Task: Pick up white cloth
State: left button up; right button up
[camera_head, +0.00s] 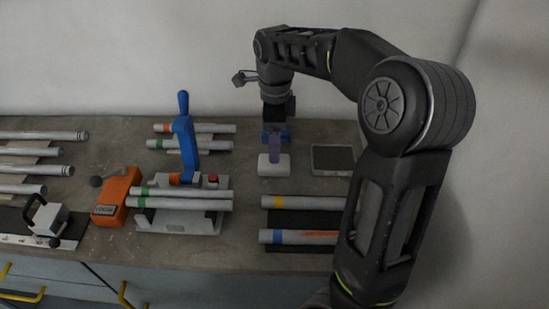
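A small white bundle (274,168), which looks like the white cloth, lies on the grey bench (120,240) right of the middle. My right gripper (275,152) points down from the arm that comes in from the right. My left gripper is not in view.
A dark flat tray (333,159) lies right of the white bundle. White tubes with coloured bands (300,202) lie in front of it. A jig with a blue lever (187,140) and an orange block (116,196) stand to the left. A wall rises behind the bench.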

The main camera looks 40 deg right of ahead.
aim_at(265, 168)
jog(key=shift+f, duration=1.3)
jog(key=shift+f, duration=0.1)
notch_tip(265, 168, down, 5)
jog(key=shift+s+d+f+p, duration=0.1)
jog(key=shift+s+d+p, duration=0.05)
jog(key=shift+p, duration=0.65)
jog(key=shift+c, duration=0.4)
jog(key=c, duration=1.4)
